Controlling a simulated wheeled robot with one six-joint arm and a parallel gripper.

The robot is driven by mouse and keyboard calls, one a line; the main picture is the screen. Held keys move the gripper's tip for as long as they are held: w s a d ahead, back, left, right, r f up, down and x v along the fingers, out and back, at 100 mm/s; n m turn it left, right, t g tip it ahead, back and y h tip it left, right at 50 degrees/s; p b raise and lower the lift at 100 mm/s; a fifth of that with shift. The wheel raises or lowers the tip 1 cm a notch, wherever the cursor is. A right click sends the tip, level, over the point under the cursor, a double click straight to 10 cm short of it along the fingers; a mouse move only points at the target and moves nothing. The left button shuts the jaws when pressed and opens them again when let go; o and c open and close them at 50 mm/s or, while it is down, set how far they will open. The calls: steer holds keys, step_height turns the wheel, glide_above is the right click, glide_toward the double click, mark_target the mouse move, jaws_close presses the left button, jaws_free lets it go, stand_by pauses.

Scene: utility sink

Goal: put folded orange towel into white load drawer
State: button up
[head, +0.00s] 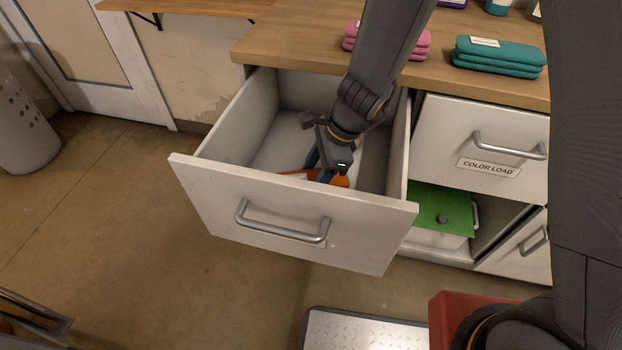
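The white drawer (290,225) at the left of the counter is pulled open. No label is readable on its front from here. The orange towel (338,180) lies low inside it, near the front wall, and only a part of it shows. My gripper (322,172) reaches down into the drawer at the towel. Its fingers are at the towel's surface. The front wall and my gripper hide the rest of the towel, and I cannot tell whether the fingers grip it.
A folded pink towel (421,46) and a folded teal towel (498,55) lie on the wooden counter (290,35). A closed drawer (450,135) labelled COLOR LOAD is at the right. A green panel (440,207) is below it. A perforated bin (22,130) stands far left.

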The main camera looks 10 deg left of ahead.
steer(key=shift+f, duration=0.15)
steer(key=o, duration=1.1)
steer(key=shift+d+r, duration=0.1)
steer(key=shift+r, duration=0.35)
steer(key=p+v, duration=0.2)
steer(key=v, duration=0.9)
steer(key=shift+d+r+p, duration=0.15)
steer(key=shift+p, duration=0.25)
